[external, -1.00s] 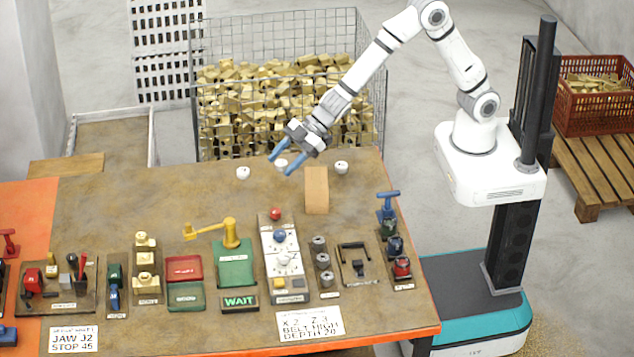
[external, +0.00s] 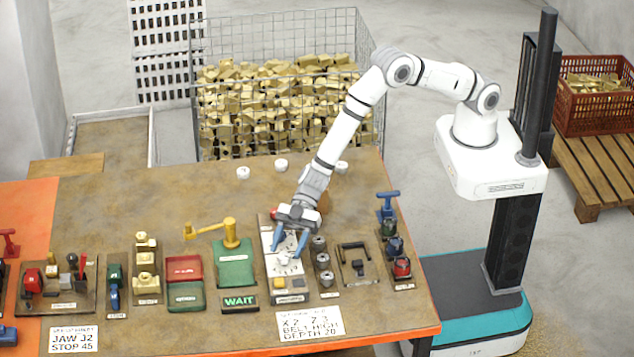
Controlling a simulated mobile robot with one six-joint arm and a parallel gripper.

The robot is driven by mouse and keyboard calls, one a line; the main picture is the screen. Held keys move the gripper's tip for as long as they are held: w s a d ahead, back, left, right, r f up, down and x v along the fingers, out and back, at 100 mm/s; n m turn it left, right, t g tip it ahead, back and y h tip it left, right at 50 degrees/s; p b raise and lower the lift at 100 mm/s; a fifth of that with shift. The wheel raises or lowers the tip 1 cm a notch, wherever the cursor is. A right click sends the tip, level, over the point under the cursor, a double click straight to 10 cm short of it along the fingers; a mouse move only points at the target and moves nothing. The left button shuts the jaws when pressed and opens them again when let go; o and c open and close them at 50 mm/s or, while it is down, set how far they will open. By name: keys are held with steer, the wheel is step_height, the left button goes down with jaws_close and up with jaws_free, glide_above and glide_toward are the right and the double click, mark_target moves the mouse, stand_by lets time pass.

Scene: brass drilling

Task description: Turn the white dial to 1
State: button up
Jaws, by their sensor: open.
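The white dial (external: 284,261) sits on the lower part of a pale control panel (external: 268,262) in the middle right of the table. My gripper (external: 288,251) points down over this panel, open and empty. Its two blue fingers come down just above the white dial, one to each side of its upper part. I cannot tell whether they touch it. The dial's marks are too small to read.
The green box with a yellow crank (external: 231,233) stands left of the panel. Several grey knobs (external: 319,244) stand close on its right. A sign (external: 309,323) lies in front, and white cups (external: 243,173) stand behind. The table's back left is clear.

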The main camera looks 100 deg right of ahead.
steer(key=shift+x, duration=1)
steer(key=shift+c, duration=0.2)
steer(key=c, duration=0.9)
steer(key=shift+f+t+b, duration=0.1)
steer(key=shift+t+b, duration=0.2)
steer(key=shift+b, duration=0.5)
steer(key=shift+c, duration=0.2)
steer(key=shift+s+m+t+h+b, duration=0.1)
steer(key=shift+m+t+h+b, duration=0.3)
steer(key=shift+m+b, duration=0.45)
steer(key=shift+r, duration=0.25)
steer(key=o, duration=1)
